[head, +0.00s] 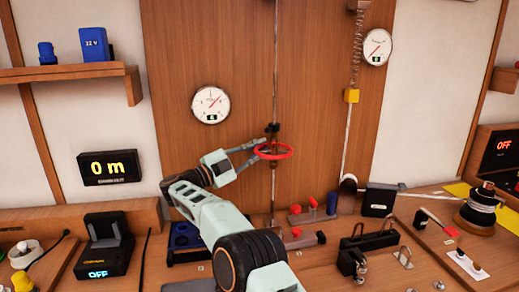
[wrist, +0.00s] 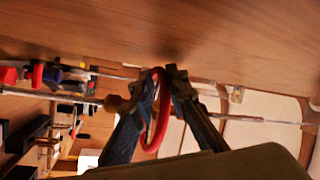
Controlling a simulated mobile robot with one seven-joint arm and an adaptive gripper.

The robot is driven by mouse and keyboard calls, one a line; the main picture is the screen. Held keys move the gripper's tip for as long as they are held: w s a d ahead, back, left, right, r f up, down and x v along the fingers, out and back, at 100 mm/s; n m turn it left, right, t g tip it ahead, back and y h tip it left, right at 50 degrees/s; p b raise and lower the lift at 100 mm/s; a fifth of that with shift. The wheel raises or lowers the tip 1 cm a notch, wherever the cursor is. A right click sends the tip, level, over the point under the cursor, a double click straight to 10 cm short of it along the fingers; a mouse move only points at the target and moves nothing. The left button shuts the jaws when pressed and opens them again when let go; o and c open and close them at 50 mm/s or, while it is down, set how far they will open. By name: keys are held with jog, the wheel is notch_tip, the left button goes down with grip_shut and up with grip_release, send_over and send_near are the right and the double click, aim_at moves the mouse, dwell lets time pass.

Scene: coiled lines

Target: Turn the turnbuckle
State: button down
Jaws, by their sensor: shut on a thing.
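The turnbuckle (head: 274,151) shows in the head view as a red ring around a vertical rod, in front of the brown wooden panel. Dark fittings sit on the rod just above the ring. My gripper (head: 262,150) reaches it from the left and is shut on the ring's left side. In the wrist view the red ring (wrist: 153,125) passes between the two fingers of my gripper (wrist: 163,82). The rod (wrist: 250,115) runs across that view behind the fingers. The far side of the ring is partly hidden there.
A round gauge (head: 210,105) hangs left of the rod. Another gauge (head: 376,47) hangs at the right, beside a spring (head: 357,50) and a yellow block (head: 351,96). The bench below holds a black-handled tool (head: 368,242) and a dark spool (head: 480,208).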

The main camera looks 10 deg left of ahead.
jog(key=shift+r, duration=0.6)
jog(key=c, duration=2)
grip_release()
jog(key=shift+a, duration=0.1)
jog(key=shift+f, duration=0.1)
jog(key=shift+s+f, duration=0.1)
jog(key=shift+f, duration=0.05)
jog(key=v, duration=1.2)
